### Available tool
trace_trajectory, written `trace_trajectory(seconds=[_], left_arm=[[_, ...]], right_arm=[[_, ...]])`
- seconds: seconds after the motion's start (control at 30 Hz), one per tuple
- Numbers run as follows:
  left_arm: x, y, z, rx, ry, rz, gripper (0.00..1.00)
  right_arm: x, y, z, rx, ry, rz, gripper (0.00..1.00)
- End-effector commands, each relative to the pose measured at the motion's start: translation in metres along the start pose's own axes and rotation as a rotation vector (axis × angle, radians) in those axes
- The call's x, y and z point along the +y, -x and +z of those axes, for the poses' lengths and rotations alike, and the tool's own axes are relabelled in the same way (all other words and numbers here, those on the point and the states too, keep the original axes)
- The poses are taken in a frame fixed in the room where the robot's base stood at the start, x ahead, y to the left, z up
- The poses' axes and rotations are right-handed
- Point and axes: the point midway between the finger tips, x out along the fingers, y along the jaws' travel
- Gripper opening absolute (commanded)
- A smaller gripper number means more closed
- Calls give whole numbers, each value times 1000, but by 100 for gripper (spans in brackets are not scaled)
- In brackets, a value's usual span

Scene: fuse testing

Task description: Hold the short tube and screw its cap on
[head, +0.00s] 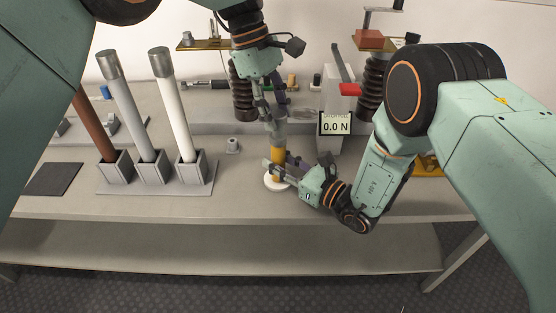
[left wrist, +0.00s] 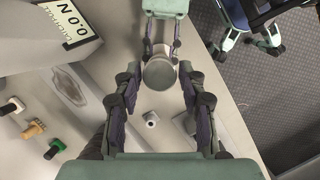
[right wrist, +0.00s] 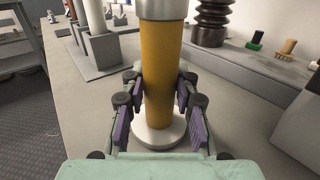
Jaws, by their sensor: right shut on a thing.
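The short tube is a yellow cylinder (head: 278,160) standing upright on a round white base (head: 271,183). It fills the middle of the right wrist view (right wrist: 163,75). A grey metal cap (right wrist: 162,8) sits at its top end; how tightly it is seated cannot be told. My right gripper (head: 279,172) is shut on the tube's lower part, just above the base. My left gripper (head: 273,116) points down from above at the cap. In the left wrist view its fingers stand apart on both sides of the round cap top (left wrist: 158,74), with narrow gaps.
Tall white (head: 174,105), grey (head: 138,118) and brown (head: 96,128) tubes stand in square holders to the left. A small grey fitting (head: 232,145) lies left of the short tube. A force display reading 0.0 N (head: 335,124) stands behind right. The table's front edge is close.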

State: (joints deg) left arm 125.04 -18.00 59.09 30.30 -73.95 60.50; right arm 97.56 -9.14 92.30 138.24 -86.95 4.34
Motion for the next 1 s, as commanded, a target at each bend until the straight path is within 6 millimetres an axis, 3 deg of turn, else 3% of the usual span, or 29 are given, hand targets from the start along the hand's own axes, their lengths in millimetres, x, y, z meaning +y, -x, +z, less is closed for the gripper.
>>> trace_trajectory(seconds=[0.33, 1.0], left_arm=[[0, 3, 0, 1, 0, 2, 46], [1, 59, 0, 1, -1, 3, 46]], right_arm=[[0, 0, 0, 0, 0, 0, 0], [0, 0, 0, 0, 0, 0, 0]])
